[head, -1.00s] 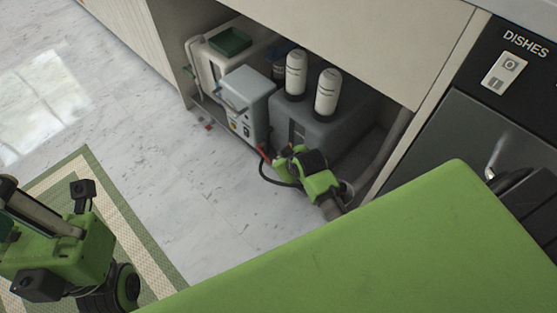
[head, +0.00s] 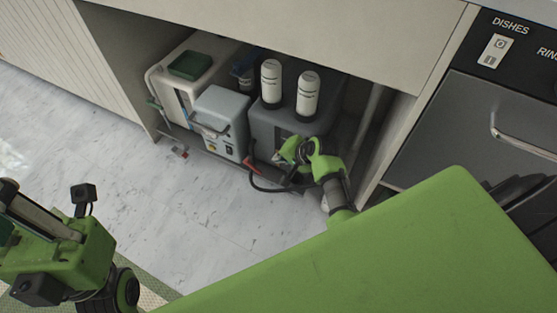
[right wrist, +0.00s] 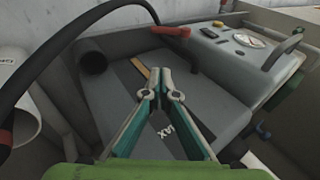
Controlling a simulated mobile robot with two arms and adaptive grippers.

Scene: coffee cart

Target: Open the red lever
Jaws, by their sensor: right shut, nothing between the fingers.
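The red lever (head: 251,164) shows in the head view at the front of the cabinet equipment, low beside the grey box. A red handle that looks like it shows in the right wrist view (right wrist: 170,30), beyond the fingertips. My right gripper (head: 284,158) is to the right of the lever in the head view, apart from it. In the right wrist view its fingers (right wrist: 160,76) are together and empty, over a grey surface. My left arm is at the lower left of the head view; its fingers cannot be made out.
The open cabinet holds a grey box with a handle (head: 221,118), a dark grey tank (head: 268,125) with two white bottles (head: 308,94), and a white container (head: 170,85) with a green lid. A black hose (head: 268,187) loops in front.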

